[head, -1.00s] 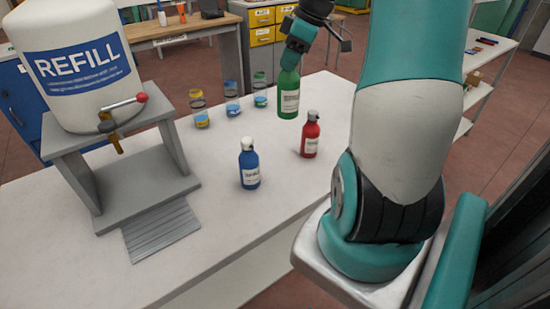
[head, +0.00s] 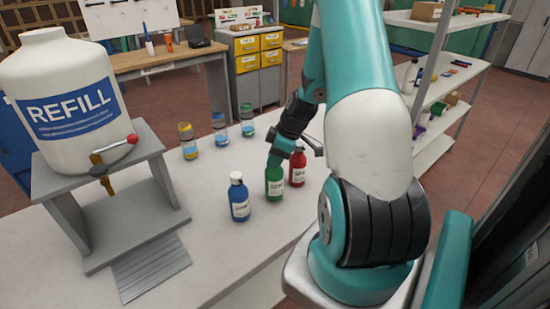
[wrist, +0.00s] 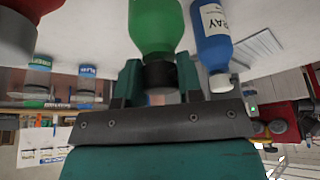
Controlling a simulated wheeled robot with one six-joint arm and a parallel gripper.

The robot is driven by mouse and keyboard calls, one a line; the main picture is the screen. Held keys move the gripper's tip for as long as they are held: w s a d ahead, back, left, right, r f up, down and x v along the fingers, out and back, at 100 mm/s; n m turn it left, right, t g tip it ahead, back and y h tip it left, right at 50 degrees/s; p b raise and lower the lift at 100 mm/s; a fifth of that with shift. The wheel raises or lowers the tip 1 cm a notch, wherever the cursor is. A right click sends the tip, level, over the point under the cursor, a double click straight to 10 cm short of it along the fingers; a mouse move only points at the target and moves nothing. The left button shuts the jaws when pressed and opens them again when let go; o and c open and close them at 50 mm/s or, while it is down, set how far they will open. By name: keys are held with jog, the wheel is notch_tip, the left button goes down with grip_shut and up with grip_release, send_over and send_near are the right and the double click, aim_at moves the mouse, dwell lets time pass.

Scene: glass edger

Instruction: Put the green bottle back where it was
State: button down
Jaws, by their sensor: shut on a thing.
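The green bottle (head: 274,184) stands upright at the height of the white bench top, between the blue bottle (head: 239,198) on its left and the red bottle (head: 297,168) on its right. My gripper (head: 278,157) is shut on its neck from above. In the wrist view the green bottle (wrist: 156,28) has its dark cap (wrist: 159,76) between my two fingers. The blue bottle (wrist: 212,36) is close beside it there, and the red bottle (wrist: 22,28) is at the corner. I cannot tell whether the green bottle's base touches the bench.
A white refill tank (head: 65,100) on a grey stand (head: 120,215) is at the left of the bench (head: 215,240). Three small glass jars with coloured bands (head: 219,128) stand in a row behind the bottles. The bench front is clear.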

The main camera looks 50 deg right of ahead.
jog(key=shift+f, duration=0.6)
jog(key=shift+f, duration=0.1)
jog(key=c, duration=0.8)
grip_release()
